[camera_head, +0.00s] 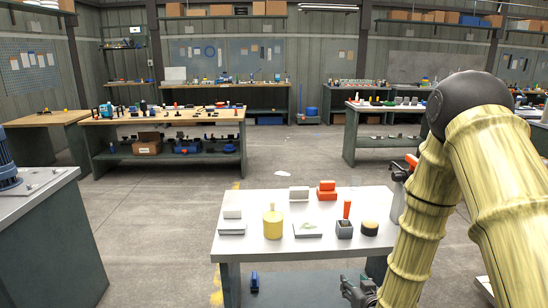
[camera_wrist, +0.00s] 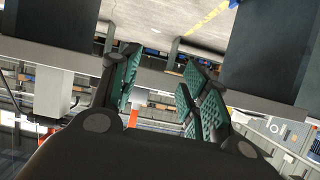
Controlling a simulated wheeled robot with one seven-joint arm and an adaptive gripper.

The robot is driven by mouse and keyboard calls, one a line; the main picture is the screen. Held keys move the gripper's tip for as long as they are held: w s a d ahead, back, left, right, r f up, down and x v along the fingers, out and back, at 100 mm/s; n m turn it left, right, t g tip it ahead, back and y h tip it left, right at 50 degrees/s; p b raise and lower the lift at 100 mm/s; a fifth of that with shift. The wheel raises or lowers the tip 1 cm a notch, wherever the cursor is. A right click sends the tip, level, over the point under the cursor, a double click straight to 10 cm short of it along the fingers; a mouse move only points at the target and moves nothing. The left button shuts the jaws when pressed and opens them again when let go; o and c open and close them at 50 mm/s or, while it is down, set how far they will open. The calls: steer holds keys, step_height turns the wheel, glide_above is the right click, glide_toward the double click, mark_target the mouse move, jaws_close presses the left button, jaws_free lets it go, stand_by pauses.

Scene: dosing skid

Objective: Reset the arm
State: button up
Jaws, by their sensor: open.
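My arm comes down on the right of the head view, in front of the table's right end. My gripper (camera_head: 358,288) shows low at the bottom of that view, by the front right of the white-topped table (camera_head: 262,236) and below its top. In the wrist view my gripper (camera_wrist: 158,88) has its green-padded fingers apart, with nothing between them. Beyond the fingers are a dark edge, a strip of concrete floor and a yellow floor line.
The table holds a yellow container (camera_head: 272,224), a dark holder (camera_head: 345,229) with a red-orange piece, a black-and-yellow round piece (camera_head: 369,228) and red blocks (camera_head: 327,191). A grey cabinet (camera_head: 45,235) stands left. Open floor (camera_head: 155,225) lies between.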

steer(key=s+a+f+g+p, duration=0.1)
steer(key=s+f+g, duration=0.3)
steer(key=s+f, duration=0.7)
steer(key=s+f+g+p, duration=0.1)
steer(key=s+f+g, duration=0.2)
steer(key=s, duration=0.7)
steer(key=s+a+f+g+p, duration=0.1)
steer(key=s+f+g, duration=0.2)
steer(key=s, duration=0.8)
steer(key=s+f+g+p, duration=0.1)
steer(key=s+f+g, duration=0.2)
steer(key=s, duration=0.7)
steer(key=shift+s+a+f+m, duration=0.25)
steer(key=shift+s+f+m, duration=0.05)
steer(key=shift+c, duration=1)
steer(key=shift+w, duration=0.1)
